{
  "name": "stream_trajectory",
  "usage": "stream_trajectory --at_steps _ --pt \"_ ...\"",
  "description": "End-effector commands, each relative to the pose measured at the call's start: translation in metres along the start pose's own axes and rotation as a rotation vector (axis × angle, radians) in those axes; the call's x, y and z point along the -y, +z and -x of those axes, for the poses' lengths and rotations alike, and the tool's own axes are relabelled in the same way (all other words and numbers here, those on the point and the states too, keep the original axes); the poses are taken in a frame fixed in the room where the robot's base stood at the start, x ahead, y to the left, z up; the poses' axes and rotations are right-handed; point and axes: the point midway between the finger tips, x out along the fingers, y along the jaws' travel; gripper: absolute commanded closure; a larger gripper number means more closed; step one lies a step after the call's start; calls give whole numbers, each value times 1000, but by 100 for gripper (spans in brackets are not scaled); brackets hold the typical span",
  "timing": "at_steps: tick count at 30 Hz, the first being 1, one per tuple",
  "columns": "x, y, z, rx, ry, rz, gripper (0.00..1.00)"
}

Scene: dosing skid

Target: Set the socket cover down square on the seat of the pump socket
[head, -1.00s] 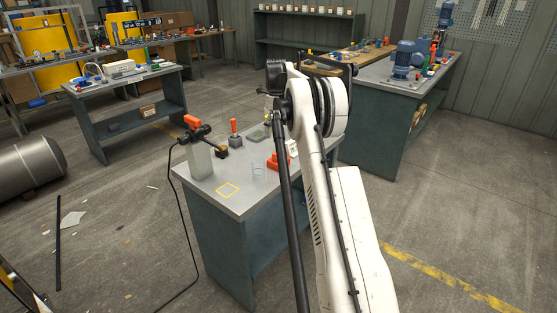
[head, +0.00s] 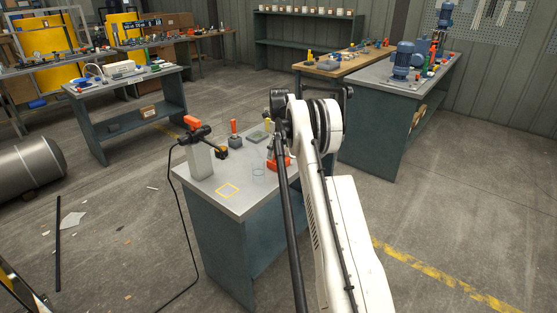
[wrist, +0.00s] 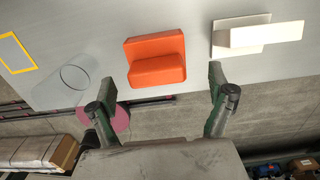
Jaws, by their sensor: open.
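My gripper (wrist: 162,90) is open and empty in the wrist view, its two fingers apart near the edge of the grey table (wrist: 195,68). An orange stepped block (wrist: 155,60) lies on the table just beyond and between the fingertips; it also shows beside my arm in the head view (head: 283,163). I cannot tell for certain whether this block is the socket cover. A white plate with a raised bar (wrist: 262,35) lies to its right in the wrist view. No pump socket seat can be made out with certainty. My arm hides part of the table in the head view.
A clear cylinder (head: 258,173) and a yellow square outline (head: 228,190) are on the table's front part. A black tool with a red end (head: 196,130) rests on a grey block (head: 200,161). A red-handled piece (head: 235,132) stands behind. Blue motors (head: 404,59) stand on the right bench.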

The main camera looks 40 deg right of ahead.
Motion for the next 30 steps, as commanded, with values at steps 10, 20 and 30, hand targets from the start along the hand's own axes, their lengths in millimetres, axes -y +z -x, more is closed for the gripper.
stream_trajectory --at_steps 10,20,30 --pt "-4 4 -43 0 0 0 13" --pt "-4 4 -47 0 0 0 22" --pt "-4 4 -47 0 0 0 63"
